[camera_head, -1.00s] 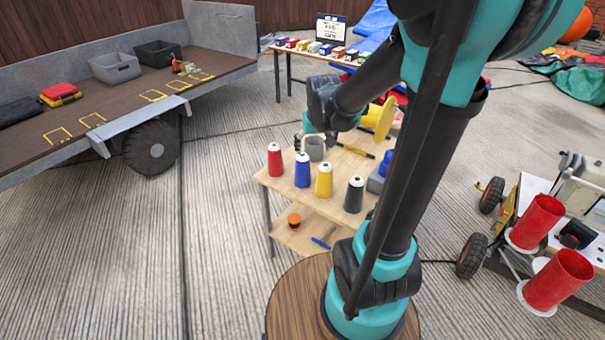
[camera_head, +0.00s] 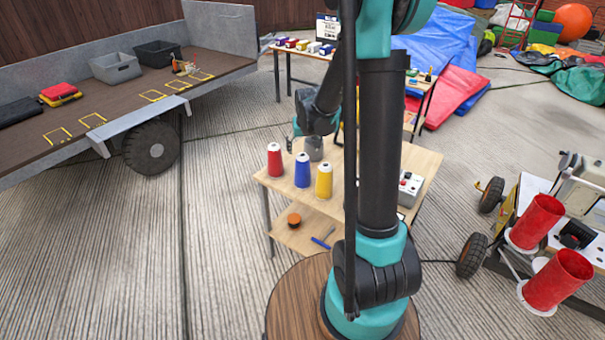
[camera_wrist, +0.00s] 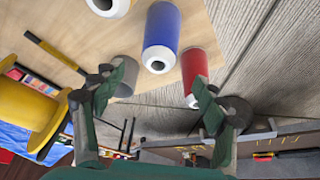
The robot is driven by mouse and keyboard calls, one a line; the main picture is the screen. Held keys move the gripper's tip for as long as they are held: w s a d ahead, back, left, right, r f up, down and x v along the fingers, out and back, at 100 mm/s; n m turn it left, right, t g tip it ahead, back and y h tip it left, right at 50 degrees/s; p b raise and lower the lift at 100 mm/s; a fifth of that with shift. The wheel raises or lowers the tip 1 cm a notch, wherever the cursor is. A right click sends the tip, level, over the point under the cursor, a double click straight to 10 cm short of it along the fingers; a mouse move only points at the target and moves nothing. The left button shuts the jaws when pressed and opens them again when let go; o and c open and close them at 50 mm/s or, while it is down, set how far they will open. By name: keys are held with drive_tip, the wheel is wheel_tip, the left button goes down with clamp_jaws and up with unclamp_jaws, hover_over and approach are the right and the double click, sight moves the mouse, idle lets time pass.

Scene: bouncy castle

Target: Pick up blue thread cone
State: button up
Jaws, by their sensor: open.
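The blue thread cone (camera_head: 302,170) stands upright on the wooden table (camera_head: 418,172), between the red cone (camera_head: 275,160) and the yellow cone (camera_head: 323,181). In the wrist view the blue cone (camera_wrist: 161,38) shows at top centre, white tip towards the camera, with the red cone (camera_wrist: 195,72) at its right. My gripper (camera_wrist: 160,95) is open and empty there. Its fingers are spread below the blue cone in the picture, apart from it. In the head view my gripper is partly hidden by my arm, behind the row of cones near the grey mug (camera_head: 314,149).
A grey control box (camera_head: 409,188) sits at the table's right. A flatbed trailer (camera_head: 120,95) stands left. Floor left of the table is clear.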

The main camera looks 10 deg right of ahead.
sight(302, 159)
drive_tip(key=shift+x, duration=4)
drive_tip(key=shift+s, duration=0.1)
clamp_jaws()
